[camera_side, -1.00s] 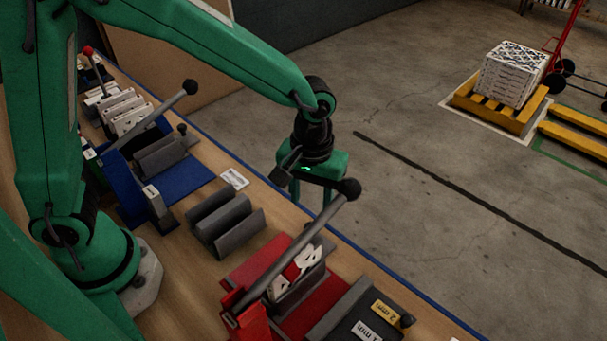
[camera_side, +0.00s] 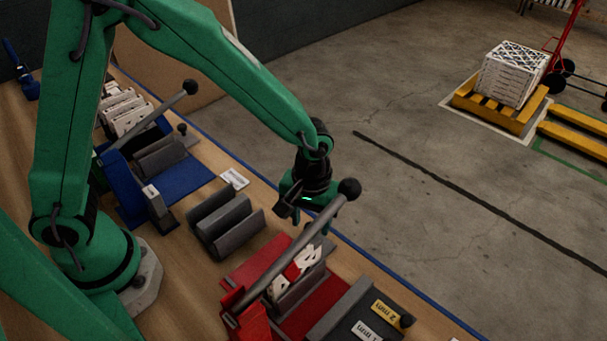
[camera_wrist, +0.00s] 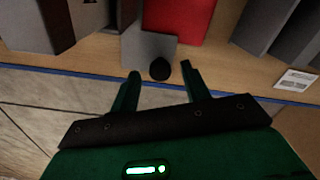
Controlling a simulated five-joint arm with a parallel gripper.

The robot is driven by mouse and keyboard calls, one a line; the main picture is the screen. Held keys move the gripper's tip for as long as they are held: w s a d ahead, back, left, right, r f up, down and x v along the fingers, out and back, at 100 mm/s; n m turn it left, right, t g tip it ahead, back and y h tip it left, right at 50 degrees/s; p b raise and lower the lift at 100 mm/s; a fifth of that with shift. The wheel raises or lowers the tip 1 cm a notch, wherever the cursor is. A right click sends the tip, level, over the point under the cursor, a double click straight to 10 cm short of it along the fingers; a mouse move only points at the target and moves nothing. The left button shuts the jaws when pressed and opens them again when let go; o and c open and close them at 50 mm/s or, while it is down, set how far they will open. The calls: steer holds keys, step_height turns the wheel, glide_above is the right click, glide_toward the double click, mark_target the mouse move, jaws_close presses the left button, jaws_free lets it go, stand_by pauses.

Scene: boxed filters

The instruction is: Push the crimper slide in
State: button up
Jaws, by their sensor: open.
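The red crimper (camera_side: 247,304) stands at the near part of the bench, its grey lever (camera_side: 285,259) slanting up to a black ball. White pleated pieces (camera_side: 306,263) sit in its grey holder. In the wrist view, a grey block that looks like the slide (camera_wrist: 148,49) lies beside the red base (camera_wrist: 190,18), with a black knob (camera_wrist: 160,69) at its edge. My gripper (camera_side: 314,214) is open above the bench's outer edge, partly hidden by the lever. In the wrist view its fingertips appear either side of the knob; contact cannot be told.
A blue crimper (camera_side: 122,190) with its own lever stands farther back. A grey grooved block (camera_side: 225,222) lies between the two crimpers. A dark block with labels (camera_side: 367,325) is to the right of the red one.

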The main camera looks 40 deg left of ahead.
mark_target(324, 247)
steer(key=shift+f, duration=0.35)
jaws_close()
steer(key=shift+d, duration=1.9)
jaws_free()
steer(key=shift+a, duration=0.2)
